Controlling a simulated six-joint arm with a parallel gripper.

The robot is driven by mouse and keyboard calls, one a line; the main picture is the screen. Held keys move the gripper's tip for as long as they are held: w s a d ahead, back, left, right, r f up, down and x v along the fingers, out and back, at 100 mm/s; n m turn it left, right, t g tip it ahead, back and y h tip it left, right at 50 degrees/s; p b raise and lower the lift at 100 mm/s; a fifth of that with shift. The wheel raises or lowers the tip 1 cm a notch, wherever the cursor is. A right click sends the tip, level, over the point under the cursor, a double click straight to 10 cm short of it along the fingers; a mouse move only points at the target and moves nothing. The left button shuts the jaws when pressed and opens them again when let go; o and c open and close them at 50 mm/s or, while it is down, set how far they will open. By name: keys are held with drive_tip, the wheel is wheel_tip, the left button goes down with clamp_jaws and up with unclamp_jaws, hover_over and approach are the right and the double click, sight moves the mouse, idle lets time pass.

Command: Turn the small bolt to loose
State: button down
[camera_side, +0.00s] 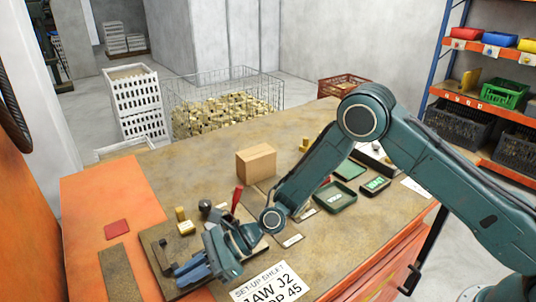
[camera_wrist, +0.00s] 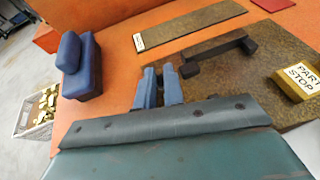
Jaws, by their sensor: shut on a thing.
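In the wrist view my gripper (camera_wrist: 160,72) shows two blue fingers close together over the brown fixture plate (camera_wrist: 228,84). A small dark piece between the fingertips, mostly hidden, seems to be the small bolt. A dark bar (camera_wrist: 222,50) with a block at each end lies on the plate just beyond and to the right of the fingers. In the side view my gripper (camera_side: 195,270) is low over the front of the plate (camera_side: 153,240), and the bolt cannot be made out there.
A yellow block marked PART STOP (camera_wrist: 300,82) sits on the plate at right. A blue block (camera_wrist: 81,66) stands left in the wrist view. A cardboard box (camera_side: 256,161), a red-handled tool (camera_side: 236,197) and green trays (camera_side: 335,196) are on the bench. The orange left side has free room.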

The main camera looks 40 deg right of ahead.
drive_tip(key=shift+w+n+g+y, duration=0.15)
drive_tip(key=shift+n+g+y, duration=0.15)
drive_tip(key=shift+n+g, duration=0.55)
drive_tip(key=c, duration=1.8)
unclamp_jaws()
drive_tip(key=shift+d, duration=0.1)
drive_tip(key=v, duration=1.3)
drive_tip(key=shift+d+r, duration=0.3)
